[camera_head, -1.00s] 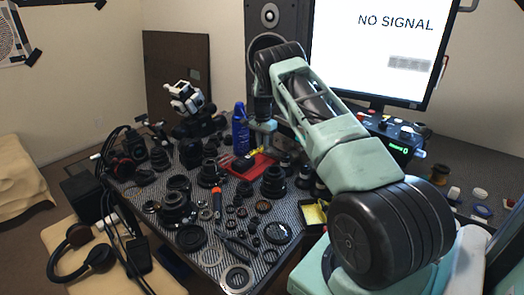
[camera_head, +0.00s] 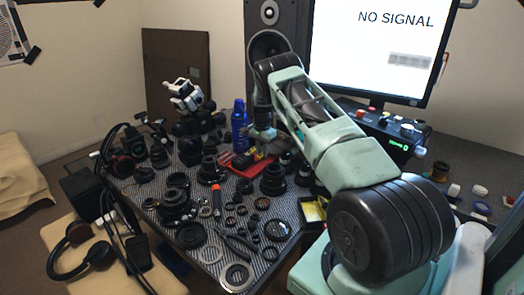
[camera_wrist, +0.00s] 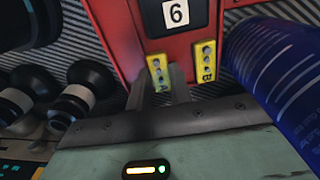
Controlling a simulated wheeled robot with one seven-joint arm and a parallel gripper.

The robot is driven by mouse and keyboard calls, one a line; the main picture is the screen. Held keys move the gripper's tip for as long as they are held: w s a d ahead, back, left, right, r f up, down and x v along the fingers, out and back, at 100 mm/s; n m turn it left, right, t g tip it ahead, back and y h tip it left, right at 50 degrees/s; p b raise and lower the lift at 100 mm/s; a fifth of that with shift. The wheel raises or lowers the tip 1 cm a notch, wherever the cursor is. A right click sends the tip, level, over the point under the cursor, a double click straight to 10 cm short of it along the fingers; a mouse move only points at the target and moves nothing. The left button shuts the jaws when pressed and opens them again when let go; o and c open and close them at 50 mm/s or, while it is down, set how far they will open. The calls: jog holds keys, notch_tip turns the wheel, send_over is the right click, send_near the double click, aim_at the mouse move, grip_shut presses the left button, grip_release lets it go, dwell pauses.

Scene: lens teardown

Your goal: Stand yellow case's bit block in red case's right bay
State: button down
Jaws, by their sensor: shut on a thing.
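The red case (camera_head: 240,164) lies open on the mat towards the back of the table, below my gripper (camera_head: 262,148). In the wrist view the red case (camera_wrist: 120,28) fills the top middle, with a white "6" label. My gripper (camera_wrist: 160,88) is shut on a yellow bit block marked A (camera_wrist: 159,72), which sits between its grey fingers at the near edge of the case. A second yellow piece marked B (camera_wrist: 206,60) stands just right of it. Whether block A touches the case floor I cannot tell. The yellow case (camera_head: 313,210) is at the table's right edge.
A blue spray can (camera_head: 240,126) stands close beside the red case; it also looms at right in the wrist view (camera_wrist: 280,75). Black lens parts (camera_head: 273,180) crowd the mat in front. A monitor (camera_head: 380,50) and a speaker (camera_head: 268,45) stand behind.

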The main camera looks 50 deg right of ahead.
jog(key=c, duration=1.3)
grip_release()
jog(key=shift+o, duration=0.2)
